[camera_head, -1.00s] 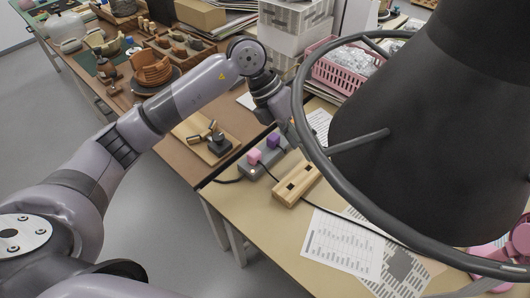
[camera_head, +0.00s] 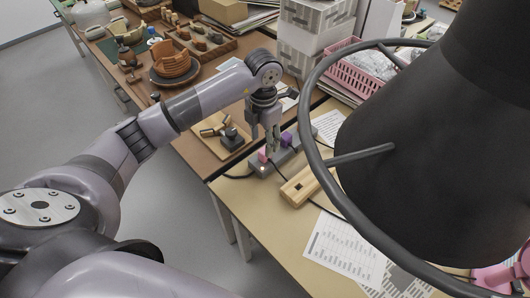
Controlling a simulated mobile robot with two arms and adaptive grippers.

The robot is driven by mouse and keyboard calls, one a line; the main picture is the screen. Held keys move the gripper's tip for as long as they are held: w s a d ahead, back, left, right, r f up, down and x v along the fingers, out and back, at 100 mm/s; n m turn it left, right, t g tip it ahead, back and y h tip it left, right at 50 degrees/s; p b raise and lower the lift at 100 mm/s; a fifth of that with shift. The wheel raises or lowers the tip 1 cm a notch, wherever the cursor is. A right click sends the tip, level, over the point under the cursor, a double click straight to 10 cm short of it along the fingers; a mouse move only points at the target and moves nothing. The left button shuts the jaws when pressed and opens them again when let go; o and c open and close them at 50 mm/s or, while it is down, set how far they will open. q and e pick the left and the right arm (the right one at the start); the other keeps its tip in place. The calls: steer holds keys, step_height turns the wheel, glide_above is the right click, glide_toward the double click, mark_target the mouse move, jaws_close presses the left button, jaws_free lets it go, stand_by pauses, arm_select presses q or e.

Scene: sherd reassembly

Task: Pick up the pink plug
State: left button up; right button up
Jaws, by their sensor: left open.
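The pink plug (camera_head: 263,155) sits upright on a grey power strip (camera_head: 261,172) near the left edge of the tan table. A purple plug (camera_head: 286,139) stands on the same strip, further right. My left gripper (camera_head: 270,146) points down with open fingers, right at the pink plug and partly in front of it. I cannot tell whether the fingers touch the plug.
A wooden block with slots (camera_head: 299,188) lies beside the strip. A printed sheet (camera_head: 342,247) lies on the tan table. A large dark lamp shade with a ring (camera_head: 400,170) hides much of the right side. A wooden board with tools (camera_head: 222,137) lies behind left.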

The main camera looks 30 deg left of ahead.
arm_select(q)
steer(key=shift+w+f+p, duration=0.25)
steer(key=shift+f+p, duration=0.1)
steer(key=shift+f, duration=1.2)
steer(key=shift+w+f+p, duration=0.2)
steer(key=shift+f+p, duration=0.1)
steer(key=shift+f, duration=1.2)
steer(key=shift+c, duration=0.3)
jaws_close()
